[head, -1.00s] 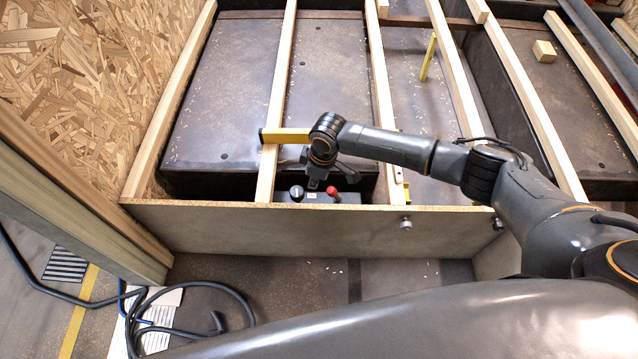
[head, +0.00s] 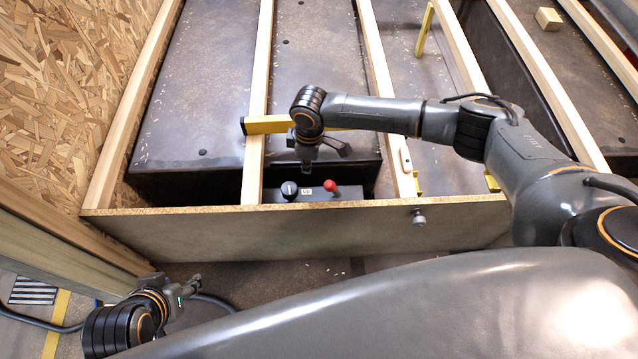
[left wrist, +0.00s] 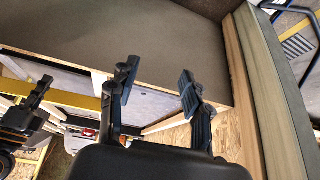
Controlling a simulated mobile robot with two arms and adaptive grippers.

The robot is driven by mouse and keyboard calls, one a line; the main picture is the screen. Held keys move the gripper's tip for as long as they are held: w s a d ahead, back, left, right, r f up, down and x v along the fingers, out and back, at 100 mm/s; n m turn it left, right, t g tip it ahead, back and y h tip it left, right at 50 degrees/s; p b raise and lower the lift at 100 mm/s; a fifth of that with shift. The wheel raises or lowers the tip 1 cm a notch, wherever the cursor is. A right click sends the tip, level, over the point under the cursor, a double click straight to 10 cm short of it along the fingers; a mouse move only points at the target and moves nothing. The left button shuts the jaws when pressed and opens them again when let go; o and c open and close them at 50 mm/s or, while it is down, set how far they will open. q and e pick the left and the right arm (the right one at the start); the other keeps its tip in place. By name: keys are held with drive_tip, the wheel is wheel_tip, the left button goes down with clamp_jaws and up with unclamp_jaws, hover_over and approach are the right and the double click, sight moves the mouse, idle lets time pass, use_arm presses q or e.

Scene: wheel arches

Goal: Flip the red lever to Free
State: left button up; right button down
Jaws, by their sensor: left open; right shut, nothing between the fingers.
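The red lever (head: 330,186) has a round red knob and stands on a dark control box (head: 350,194) behind the low front board. The label's writing is too small to read. My right gripper (head: 305,166) is shut and empty, above and left of the lever and apart from it. My left gripper (head: 192,285) is at lower left, in front of the board. In the left wrist view its two fingers (left wrist: 157,84) are spread and empty.
The front board (head: 300,232) stands between my left gripper and the control box. Wooden beams (head: 258,110) run away from me over dark panels. A yellow bar (head: 266,124) crosses behind my right gripper. A chipboard wall (head: 60,90) closes the left side.

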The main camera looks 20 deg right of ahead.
sight(333, 190)
use_arm(q)
drive_tip(key=shift+r, duration=0.15)
use_arm(e)
drive_tip(key=shift+f, duration=0.1)
